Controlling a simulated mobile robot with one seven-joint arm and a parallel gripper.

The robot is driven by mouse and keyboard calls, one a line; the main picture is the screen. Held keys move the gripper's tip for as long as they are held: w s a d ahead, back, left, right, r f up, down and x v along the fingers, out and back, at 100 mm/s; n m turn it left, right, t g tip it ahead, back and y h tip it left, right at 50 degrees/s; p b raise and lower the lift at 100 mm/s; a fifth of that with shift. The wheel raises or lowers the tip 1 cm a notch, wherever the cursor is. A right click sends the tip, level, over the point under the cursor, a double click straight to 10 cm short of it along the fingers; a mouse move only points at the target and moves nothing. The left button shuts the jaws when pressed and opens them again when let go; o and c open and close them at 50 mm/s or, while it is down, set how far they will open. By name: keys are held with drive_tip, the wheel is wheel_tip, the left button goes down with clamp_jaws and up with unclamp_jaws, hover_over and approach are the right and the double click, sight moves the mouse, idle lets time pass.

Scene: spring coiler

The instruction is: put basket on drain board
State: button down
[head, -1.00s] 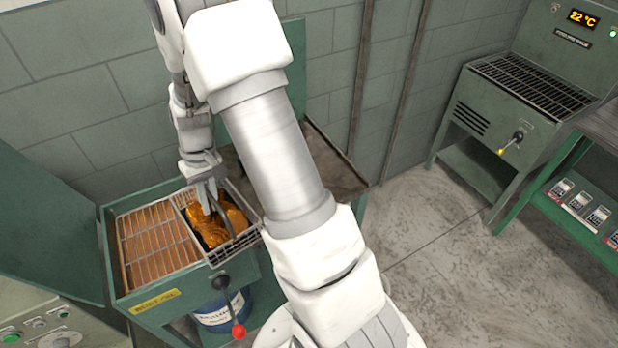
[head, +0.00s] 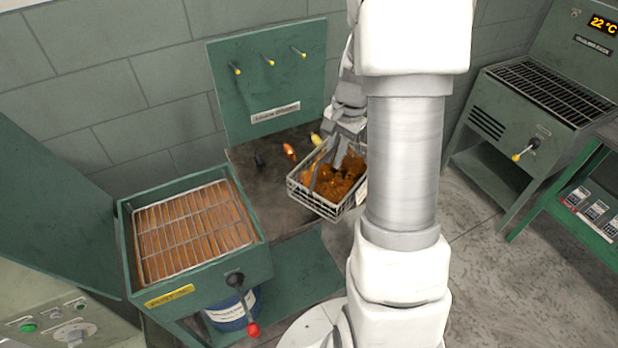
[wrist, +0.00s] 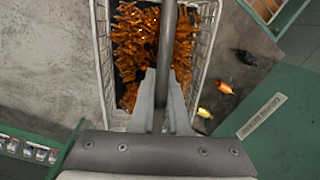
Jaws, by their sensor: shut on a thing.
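The wire basket (head: 322,209) holds orange-brown coils and hangs in the middle of the head view, over the front right of a grey worktop. In the wrist view the basket (wrist: 102,50) lies beneath my gripper (wrist: 164,78), whose fingers are shut on its dark handle bar (wrist: 170,30). My gripper (head: 343,150) is partly hidden by the basket and my arm in the head view. No readable label names the drain board; the stained grey worktop (head: 268,205) may be it. The basket appears above it, though the gap is hard to judge.
A green tank (head: 262,262) with a wire grate over brown contents stands left. Small black, orange (head: 289,151) and yellow items lie at the worktop's back, before a green pegged panel (head: 265,85). A grilled machine (head: 540,95) stands far right.

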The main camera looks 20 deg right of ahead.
sight(316, 153)
drive_tip(key=d+m, duration=0.1)
drive_tip(key=d, duration=0.1)
drive_tip(key=s+d+r+m, duration=0.1)
drive_tip(key=m, duration=0.1)
drive_tip(key=s+d+r+m, duration=0.1)
drive_tip(key=d+m, duration=0.1)
drive_tip(key=shift+d+r+t, duration=0.15)
drive_tip(key=shift+d+t, duration=0.15)
drive_tip(key=shift+t, duration=0.1)
drive_tip(key=w+a+f, duration=0.2)
drive_tip(key=w+a+f+p, duration=0.1)
drive_tip(key=w+a+f, duration=0.1)
drive_tip(key=w, duration=0.1)
drive_tip(key=w+a+f, duration=0.2)
drive_tip(key=w+a, duration=0.1)
drive_tip(key=shift+w+a+f, duration=0.1)
drive_tip(key=shift+w+f, duration=0.15)
drive_tip(key=shift+f, duration=0.15)
drive_tip(key=shift+f+p, duration=0.3)
drive_tip(key=shift+f, duration=1.7)
drive_tip(key=shift+f, duration=0.2)
drive_tip(key=c, duration=0.9)
unclamp_jaws()
